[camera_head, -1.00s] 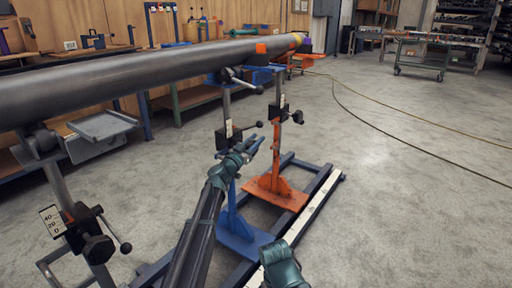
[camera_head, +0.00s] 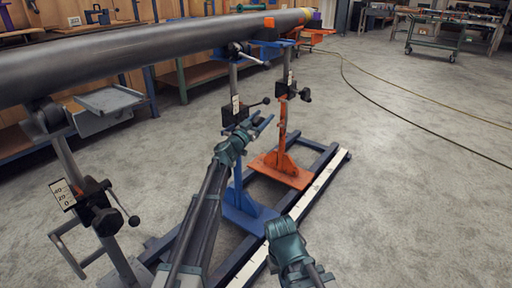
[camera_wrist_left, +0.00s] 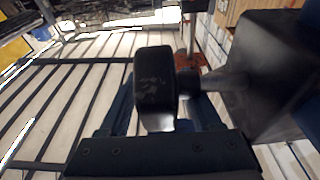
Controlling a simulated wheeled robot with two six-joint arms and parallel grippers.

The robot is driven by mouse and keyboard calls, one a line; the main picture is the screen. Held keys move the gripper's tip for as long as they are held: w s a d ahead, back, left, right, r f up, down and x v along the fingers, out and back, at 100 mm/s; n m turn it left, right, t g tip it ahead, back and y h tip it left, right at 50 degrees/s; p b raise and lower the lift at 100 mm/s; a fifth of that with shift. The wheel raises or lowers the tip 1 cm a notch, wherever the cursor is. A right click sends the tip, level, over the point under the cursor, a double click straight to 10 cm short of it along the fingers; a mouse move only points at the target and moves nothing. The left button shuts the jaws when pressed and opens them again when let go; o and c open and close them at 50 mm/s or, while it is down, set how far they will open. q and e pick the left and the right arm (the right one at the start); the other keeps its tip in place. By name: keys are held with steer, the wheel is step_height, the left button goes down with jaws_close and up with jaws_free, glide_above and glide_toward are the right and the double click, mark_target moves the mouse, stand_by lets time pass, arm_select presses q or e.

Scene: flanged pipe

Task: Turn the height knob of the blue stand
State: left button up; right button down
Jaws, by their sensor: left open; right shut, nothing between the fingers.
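The blue stand (camera_head: 245,212) has a blue base and a post rising to the pipe (camera_head: 150,58). Its black height clamp (camera_head: 232,112), with a white scale, sits on the post. My left gripper (camera_head: 262,122) is open at the clamp, with its fingers pointing to the upper right.
An orange stand (camera_head: 282,165) is close behind the blue one, on the same rail frame (camera_head: 325,170). A grey stand with its own knob (camera_head: 107,221) is at the left. Open floor (camera_head: 420,190) lies to the right, with hoses across it.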

arm_select(q)
steer(key=shift+w+d+g+y+p, duration=0.15)
steer(key=shift+g+y+p, duration=0.75)
steer(key=shift+p, duration=1.4)
steer(key=v, duration=1.5)
steer(key=s+d+f+g+y, duration=0.1)
steer(key=s+d+f+g, duration=0.1)
steer(key=s+f+g, duration=0.2)
steer(key=s+d+f+n+g+y, duration=0.1)
steer(key=s+f+g, duration=0.4)
steer(key=s+f, duration=0.6)
steer(key=shift+s+d+f, duration=0.2)
steer(key=shift+s+d, duration=0.15)
steer(key=shift+s, duration=0.4)
steer(key=w+a+r+m+t+h, duration=0.1)
steer(key=w+a+r+t+h, duration=0.15)
steer(key=w+r+t, duration=1.05)
steer(key=w+d+g, duration=0.1)
steer(key=w+d, duration=0.1)
steer(key=w, duration=0.3)
steer(key=w+d+r+g, duration=0.1)
steer(key=w+d, duration=0.1)
steer(key=w, duration=0.3)
steer(key=w+d+r+g, duration=0.1)
steer(key=w+d+g, duration=0.1)
steer(key=w, duration=0.4)
steer(key=shift+w+d+b, duration=0.1)
steer(key=shift+d+b, duration=0.2)
steer(key=shift+d, duration=0.1)
